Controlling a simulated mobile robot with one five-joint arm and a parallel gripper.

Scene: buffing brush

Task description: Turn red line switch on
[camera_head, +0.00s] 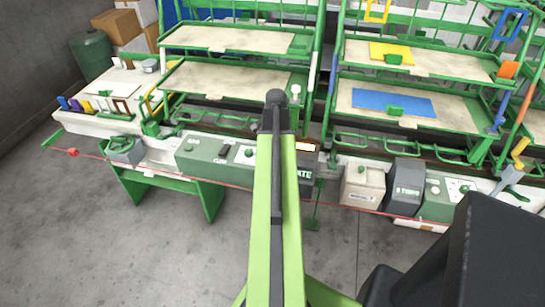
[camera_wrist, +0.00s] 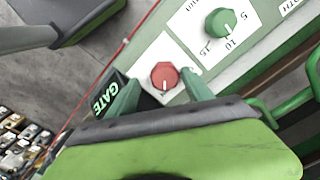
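A red rotary knob (camera_wrist: 163,77) sits on a white plate on the green control panel in the wrist view. Its short white mark points down in the picture; I cannot read a label for it. My gripper (camera_wrist: 160,80) is open, with one green finger to the left of the knob and one to the right. The gap between the fingers is empty apart from the knob seen through it; contact is not clear. In the head view my arm hides the knob and the gripper.
A green dial (camera_wrist: 220,23) with numbers is above right of the knob. A black GATE box (camera_wrist: 104,98) is beside the left finger. A green rail (camera_wrist: 292,102) lies right. A red cord (camera_head: 120,166) runs along the bench front. Grey floor (camera_head: 160,245) is open.

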